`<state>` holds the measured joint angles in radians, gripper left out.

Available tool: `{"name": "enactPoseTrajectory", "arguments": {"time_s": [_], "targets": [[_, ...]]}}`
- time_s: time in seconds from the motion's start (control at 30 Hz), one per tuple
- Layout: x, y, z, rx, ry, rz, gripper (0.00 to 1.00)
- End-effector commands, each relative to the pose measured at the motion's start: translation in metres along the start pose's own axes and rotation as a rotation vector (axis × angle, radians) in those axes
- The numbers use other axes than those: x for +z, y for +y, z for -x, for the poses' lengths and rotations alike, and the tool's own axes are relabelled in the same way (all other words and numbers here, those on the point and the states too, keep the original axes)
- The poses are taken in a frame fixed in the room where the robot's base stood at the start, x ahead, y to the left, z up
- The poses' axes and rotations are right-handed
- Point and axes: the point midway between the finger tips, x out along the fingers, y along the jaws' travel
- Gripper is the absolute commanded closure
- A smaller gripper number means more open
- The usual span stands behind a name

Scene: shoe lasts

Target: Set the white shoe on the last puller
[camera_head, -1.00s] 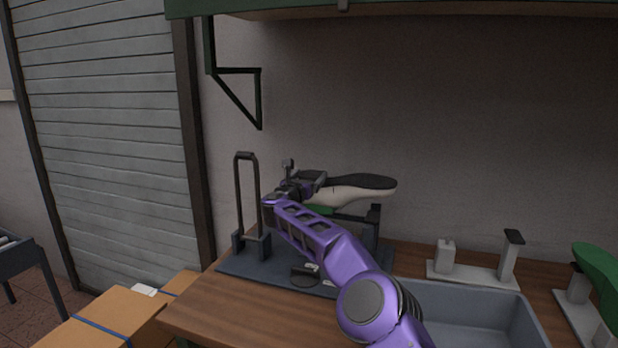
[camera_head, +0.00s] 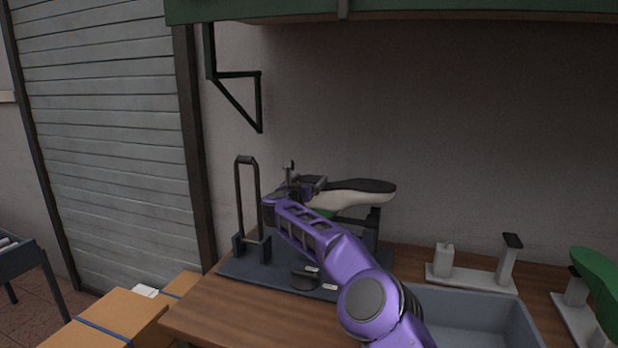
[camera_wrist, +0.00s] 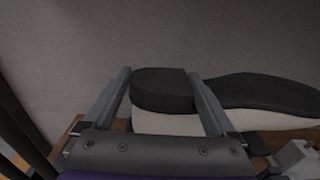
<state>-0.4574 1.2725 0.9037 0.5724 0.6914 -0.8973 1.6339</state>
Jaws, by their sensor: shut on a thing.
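The white shoe (camera_head: 350,197) lies sole up, with a dark sole and a green part below, over the last puller (camera_head: 374,222). The puller is a dark stand with a base plate (camera_head: 232,266) and a tall loop handle (camera_head: 247,200) at the left. My gripper (camera_head: 308,186) is shut on the shoe's heel end, at its left. In the wrist view the two fingers (camera_wrist: 162,92) straddle the heel of the shoe (camera_wrist: 168,122). My arm hides part of the puller, and I cannot tell whether the shoe rests on it.
A grey bin (camera_head: 480,315) stands at the front right. An empty light stand (camera_head: 470,278) is behind it, and a green last (camera_head: 597,280) is on a stand at the far right. A shelf (camera_head: 420,10) hangs above. Cardboard boxes (camera_head: 120,318) lie at the lower left.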

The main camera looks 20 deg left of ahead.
Motion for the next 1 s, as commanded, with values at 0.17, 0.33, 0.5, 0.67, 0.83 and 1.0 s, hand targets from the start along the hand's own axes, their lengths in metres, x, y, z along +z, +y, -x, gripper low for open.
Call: {"name": "enactPoseTrajectory", "arguments": {"time_s": [0.17, 0.33, 0.5, 0.67, 0.83, 1.0], "targets": [[0.004, -0.001, 0.0, -0.002, 0.002, 0.005, 0.89], [0.004, -0.001, 0.0, -0.002, 0.001, 0.005, 0.89], [0.003, -0.001, -0.003, -0.003, 0.002, 0.005, 0.89], [0.001, -0.001, -0.006, -0.002, 0.002, 0.005, 0.89], [-0.002, 0.0, -0.009, -0.002, 0.001, 0.005, 0.89], [-0.004, -0.001, -0.011, -0.002, 0.0, 0.005, 0.89]]}}
